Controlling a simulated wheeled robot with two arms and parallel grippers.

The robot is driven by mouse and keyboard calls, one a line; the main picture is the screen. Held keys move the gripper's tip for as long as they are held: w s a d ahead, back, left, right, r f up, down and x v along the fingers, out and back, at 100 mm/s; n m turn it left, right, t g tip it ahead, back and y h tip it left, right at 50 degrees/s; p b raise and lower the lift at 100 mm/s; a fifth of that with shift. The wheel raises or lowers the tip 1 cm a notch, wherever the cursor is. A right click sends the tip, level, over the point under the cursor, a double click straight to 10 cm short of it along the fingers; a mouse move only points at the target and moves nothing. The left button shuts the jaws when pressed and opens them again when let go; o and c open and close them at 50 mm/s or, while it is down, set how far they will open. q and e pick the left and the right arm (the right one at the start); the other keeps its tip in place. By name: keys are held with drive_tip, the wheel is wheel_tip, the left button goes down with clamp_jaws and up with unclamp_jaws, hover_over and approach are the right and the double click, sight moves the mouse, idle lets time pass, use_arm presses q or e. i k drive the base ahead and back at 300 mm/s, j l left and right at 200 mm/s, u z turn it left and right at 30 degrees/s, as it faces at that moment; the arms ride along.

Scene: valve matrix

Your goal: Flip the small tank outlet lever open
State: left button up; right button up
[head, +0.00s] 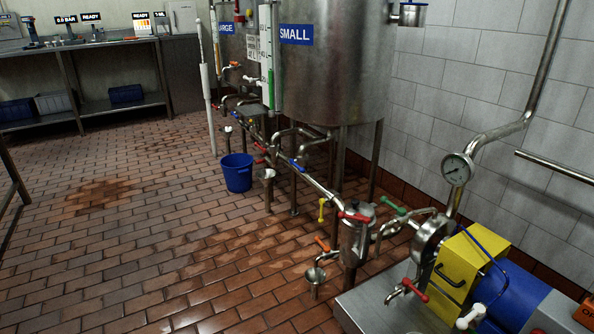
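The small tank (335,75) is a large steel cylinder on legs, with a blue SMALL sign (296,34). Pipes run beneath it. I cannot tell which lever is the small tank's outlet lever, or whether either is open or shut. Neither of my grippers is in view.
A blue bucket (238,172) stands on the brick floor left of the pipework. Yellow (321,210), green (393,205) and orange (322,243) levers are nearer. A pump (510,296) fills the lower right. Floor on the left is open, with wet patches.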

sight(302, 170)
drive_tip(key=i+j, duration=0.4)
drive_tip(key=i+j+u, duration=0.15)
drive_tip(key=i+j, duration=0.25)
drive_tip(key=i, duration=0.15)
drive_tip(key=i+j, duration=0.3)
drive_tip(key=i, duration=0.2)
drive_tip(key=i+j+u, duration=0.1)
drive_tip(key=i+j, duration=0.25)
drive_tip(key=i, duration=0.1)
